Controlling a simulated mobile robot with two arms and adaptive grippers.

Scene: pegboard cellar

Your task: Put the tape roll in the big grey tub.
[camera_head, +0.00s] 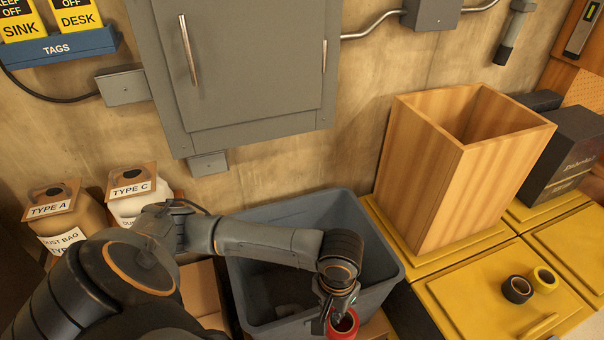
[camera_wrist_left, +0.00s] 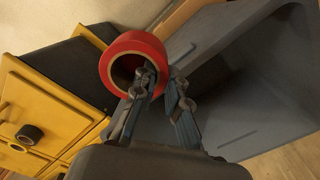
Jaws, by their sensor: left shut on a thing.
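The red tape roll (camera_head: 352,328) is held by my left gripper (camera_head: 334,312) at the bottom of the head view. In the left wrist view the roll (camera_wrist_left: 133,42) sits at the fingertips, one finger (camera_wrist_left: 157,80) reaching into its ring and the other outside. The big grey tub (camera_head: 385,262) is open at the top, below and behind the gripper. The roll overlaps the tub's near rim in the head view; I cannot tell whether it is inside the rim. My right gripper is not in view.
Yellow cabinets (camera_head: 465,290) stand right of the tub, with a tall wooden bin (camera_head: 420,180), a black roll (camera_head: 517,289) and a yellow roll (camera_head: 544,280) on top. Labelled dust bags (camera_head: 60,220) stand at left. A grey wall cabinet (camera_head: 250,70) hangs behind the tub.

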